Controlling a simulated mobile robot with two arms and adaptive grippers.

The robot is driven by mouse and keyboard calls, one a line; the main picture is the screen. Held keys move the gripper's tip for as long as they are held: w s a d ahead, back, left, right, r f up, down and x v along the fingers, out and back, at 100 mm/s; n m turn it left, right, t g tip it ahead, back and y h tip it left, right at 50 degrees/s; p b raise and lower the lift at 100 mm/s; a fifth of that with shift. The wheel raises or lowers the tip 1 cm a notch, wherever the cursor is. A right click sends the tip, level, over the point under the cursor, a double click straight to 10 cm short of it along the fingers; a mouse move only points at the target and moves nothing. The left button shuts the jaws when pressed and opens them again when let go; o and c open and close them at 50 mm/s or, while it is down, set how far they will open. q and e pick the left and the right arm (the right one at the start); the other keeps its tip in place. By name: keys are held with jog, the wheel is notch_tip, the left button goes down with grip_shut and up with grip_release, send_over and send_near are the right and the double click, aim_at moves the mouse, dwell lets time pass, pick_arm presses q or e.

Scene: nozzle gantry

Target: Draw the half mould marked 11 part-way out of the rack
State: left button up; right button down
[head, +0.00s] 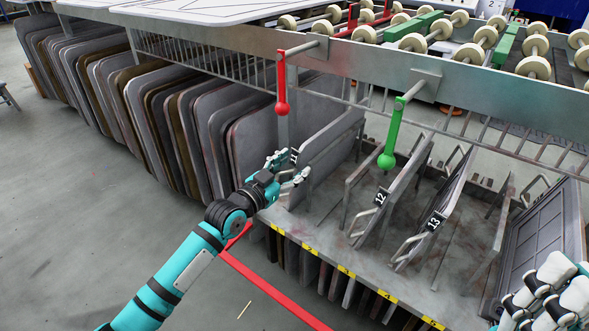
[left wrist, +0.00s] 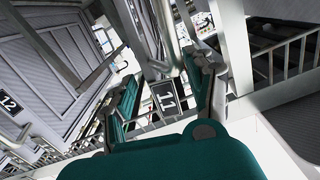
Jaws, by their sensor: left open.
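The half mould marked 11 (head: 332,146) stands upright at the left end of the rack (head: 325,230), a grey plate facing sideways. My left gripper (head: 288,170) is at its front edge and covers part of its tag and handle in the head view. In the left wrist view the black 11 tag (left wrist: 166,98) shows between the two spread fingers of my left gripper (left wrist: 163,82). The gripper is open; whether a finger touches the handle is unclear. My right gripper (head: 545,296) is at the lower right corner, cut off by the frame, its fingers unclear.
Half moulds marked 12 (head: 402,183) and 13 (head: 446,196) stand to the right, with handles outward. A red lever (head: 282,85) and a green lever (head: 393,135) hang above the rack. Many plates (head: 180,110) stand at left. A dark framed panel (head: 540,235) leans at right.

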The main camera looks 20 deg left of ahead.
pick_arm(q)
jog(key=shift+w+d, duration=0.25)
jog(key=shift+w, duration=0.4)
jog(key=shift+c, duration=0.3)
grip_shut()
jog(key=shift+a, duration=0.1)
